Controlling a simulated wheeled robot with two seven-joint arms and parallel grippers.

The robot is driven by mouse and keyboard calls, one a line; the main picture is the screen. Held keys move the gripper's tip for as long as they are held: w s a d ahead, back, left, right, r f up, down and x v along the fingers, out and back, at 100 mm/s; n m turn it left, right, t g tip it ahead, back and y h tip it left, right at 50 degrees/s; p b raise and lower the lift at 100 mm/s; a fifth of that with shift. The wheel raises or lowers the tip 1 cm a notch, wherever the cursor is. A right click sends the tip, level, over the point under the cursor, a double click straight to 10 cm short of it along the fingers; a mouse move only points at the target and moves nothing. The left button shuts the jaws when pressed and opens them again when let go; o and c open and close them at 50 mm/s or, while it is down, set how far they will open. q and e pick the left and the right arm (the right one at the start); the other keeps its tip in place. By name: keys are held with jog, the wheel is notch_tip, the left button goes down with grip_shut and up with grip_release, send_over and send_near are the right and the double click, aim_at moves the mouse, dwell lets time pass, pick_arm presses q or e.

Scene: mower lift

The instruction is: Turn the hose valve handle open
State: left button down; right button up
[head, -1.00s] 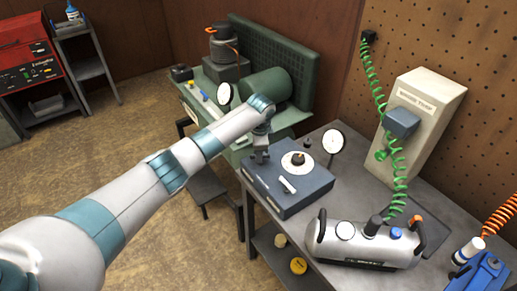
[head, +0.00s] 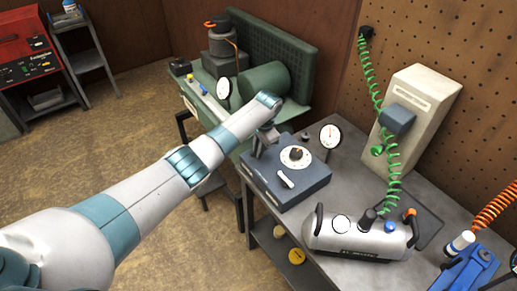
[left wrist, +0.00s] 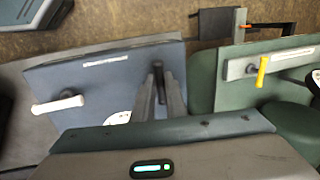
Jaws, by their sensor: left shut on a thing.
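A blue-grey box (head: 290,183) stands on the grey bench, with a white dial with a dark knob (head: 296,154) and a short white lever (head: 286,180) on its top. The lever also shows in the left wrist view (left wrist: 58,104), well apart from the fingers. My left gripper (head: 258,150) reaches down at the box's back left corner. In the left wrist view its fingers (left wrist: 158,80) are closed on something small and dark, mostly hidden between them. I cannot tell which part is the hose valve handle. My right gripper is out of view.
A green machine with a yellow lever (left wrist: 262,70) stands close behind the box. A round gauge (head: 330,136) and a silver tank (head: 360,237) stand on the bench. A green coiled hose (head: 383,120) hangs at the right. A blue tool (head: 472,270) lies at the front right.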

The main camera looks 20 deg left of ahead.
pick_arm(q)
jog(key=shift+w+a+r, duration=0.1)
jog(key=c, duration=1.8)
grip_release()
jog(key=shift+s+d+r+b, duration=0.4)
jog(key=shift+r+b, duration=0.2)
jog(key=shift+r, duration=2.25)
jog(key=shift+s+d+r+b, duration=0.35)
jog(key=shift+d+r+b, duration=0.25)
jog(key=shift+r, duration=2.2)
jog(key=shift+s+d+r+b, duration=0.35)
jog(key=shift+r+b, duration=0.3)
jog(key=shift+r, duration=2.2)
jog(key=shift+f, duration=0.15)
